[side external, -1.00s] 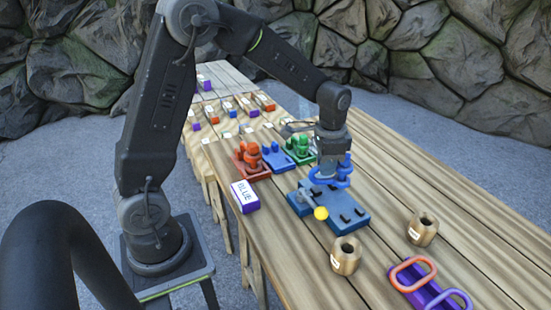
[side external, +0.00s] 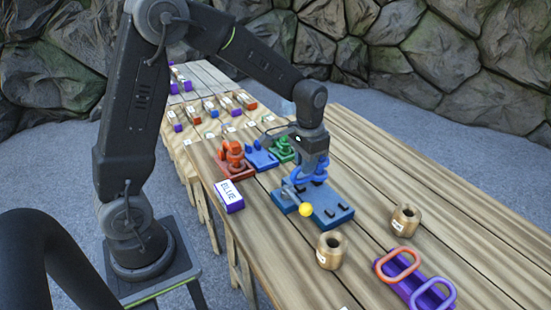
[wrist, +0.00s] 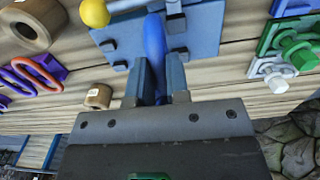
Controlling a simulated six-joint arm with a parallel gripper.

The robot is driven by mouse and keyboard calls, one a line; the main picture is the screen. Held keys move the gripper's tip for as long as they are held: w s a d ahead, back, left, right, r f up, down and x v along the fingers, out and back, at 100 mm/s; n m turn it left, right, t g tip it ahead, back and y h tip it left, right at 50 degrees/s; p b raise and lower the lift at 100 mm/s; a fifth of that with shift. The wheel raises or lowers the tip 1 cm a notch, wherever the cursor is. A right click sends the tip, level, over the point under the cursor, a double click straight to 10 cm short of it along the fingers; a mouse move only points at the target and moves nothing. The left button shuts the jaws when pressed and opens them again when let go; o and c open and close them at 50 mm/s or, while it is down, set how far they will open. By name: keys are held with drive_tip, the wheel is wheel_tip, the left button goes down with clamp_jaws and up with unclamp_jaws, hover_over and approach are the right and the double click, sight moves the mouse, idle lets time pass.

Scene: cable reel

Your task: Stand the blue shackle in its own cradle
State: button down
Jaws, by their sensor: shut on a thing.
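My gripper (wrist: 154,82) is shut on the blue shackle (wrist: 154,45); its fingers grip the shackle from both sides. In the side view the blue shackle (side external: 304,177) hangs under my gripper (side external: 313,163), over the back of a blue board with dark clips (side external: 330,213). I cannot tell whether it touches the board. The small blue cradle (side external: 262,159) stands beyond the board, with blue posts and no shackle in it. It shows partly at the top right of the wrist view (wrist: 292,7).
The red cradle (side external: 234,166) and green cradle (side external: 283,152) flank the blue one and hold fittings. A yellow-knobbed lever (side external: 305,209) sticks up at the board.

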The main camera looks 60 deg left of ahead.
drive_tip(key=a+m, duration=1.8)
drive_tip(key=a, duration=0.8)
drive_tip(key=shift+s+d+f, duration=0.1)
drive_tip(key=shift+s+f, duration=0.05)
drive_tip(key=shift+f, duration=1.35)
drive_tip(key=shift+s+d+f, duration=0.1)
drive_tip(key=shift+f, duration=1.35)
drive_tip(key=shift+f, duration=0.4)
drive_tip(key=c, duration=1)
unclamp_jaws()
drive_tip(key=shift+s+f, duration=0.1)
